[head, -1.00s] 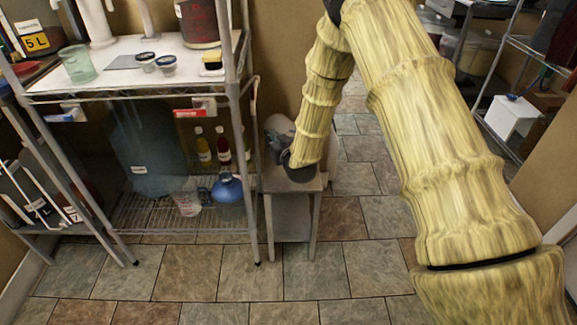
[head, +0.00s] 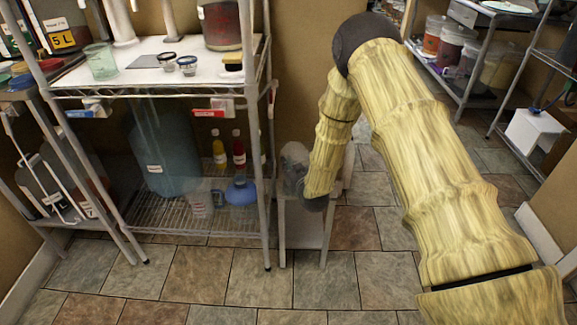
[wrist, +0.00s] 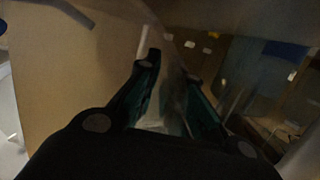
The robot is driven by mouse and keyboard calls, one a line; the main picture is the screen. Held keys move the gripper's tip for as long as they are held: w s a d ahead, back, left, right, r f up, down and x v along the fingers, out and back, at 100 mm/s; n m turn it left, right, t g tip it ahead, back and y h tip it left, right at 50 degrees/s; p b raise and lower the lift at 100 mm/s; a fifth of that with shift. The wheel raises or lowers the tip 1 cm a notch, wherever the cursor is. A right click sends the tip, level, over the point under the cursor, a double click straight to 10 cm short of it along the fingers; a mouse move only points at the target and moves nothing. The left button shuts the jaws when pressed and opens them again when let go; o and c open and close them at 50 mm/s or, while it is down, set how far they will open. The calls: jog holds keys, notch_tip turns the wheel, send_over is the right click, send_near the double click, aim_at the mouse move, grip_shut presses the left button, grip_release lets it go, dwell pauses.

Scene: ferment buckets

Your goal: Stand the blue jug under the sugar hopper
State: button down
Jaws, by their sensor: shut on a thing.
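My gripper (wrist: 170,68) shows in the dark wrist view, its black fingers close together on something pale and see-through that I cannot make out clearly. In the head view my arm covers most of the gripper, near a greyish, see-through shape over a small stand. A small rounded blue vessel (head: 241,193) stands on the lower wire shelf, left of my gripper; I cannot tell whether it is the blue jug. A large blue see-through container (head: 165,152) stands farther left on that shelf. I cannot pick out the sugar hopper.
The metal rack (head: 259,215) stands at the left, with jars and a glass on its white upper shelf (head: 135,72). The small stand (head: 302,236) is right beside it. Tiled floor (head: 325,292) is open in front. Another rack (head: 463,98) with tubs stands at the back right.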

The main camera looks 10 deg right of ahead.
jog(key=c, duration=1.5)
grip_release()
jog(key=shift+c, duration=0.2)
jog(key=shift+s+r, duration=0.1)
